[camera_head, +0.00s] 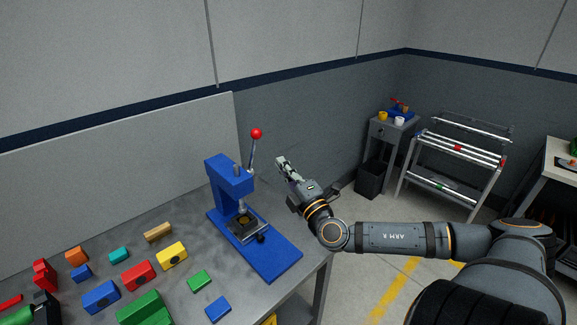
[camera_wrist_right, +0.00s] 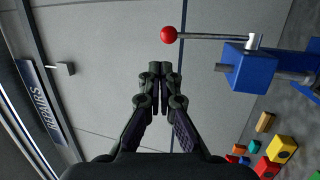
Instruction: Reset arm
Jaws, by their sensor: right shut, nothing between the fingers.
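My right arm comes in from the right in the head view, and its gripper (camera_head: 287,166) is raised just right of the blue press (camera_head: 232,174). The gripper is shut and empty. In the right wrist view its two fingers (camera_wrist_right: 161,72) are together, pointing at the grey wall. The press stands on the grey workbench (camera_head: 184,270), with its lever up and a red ball knob (camera_head: 256,134) at the top. The knob also shows in the right wrist view (camera_wrist_right: 169,35), apart from the fingertips. My left gripper is not in view.
Coloured blocks, among them a yellow block (camera_head: 172,256) and a red block (camera_head: 139,275), lie on the bench left of the press. A small side table (camera_head: 382,132), a dark bin (camera_head: 371,180) and a metal rack (camera_head: 452,170) stand farther back. Open floor lies between.

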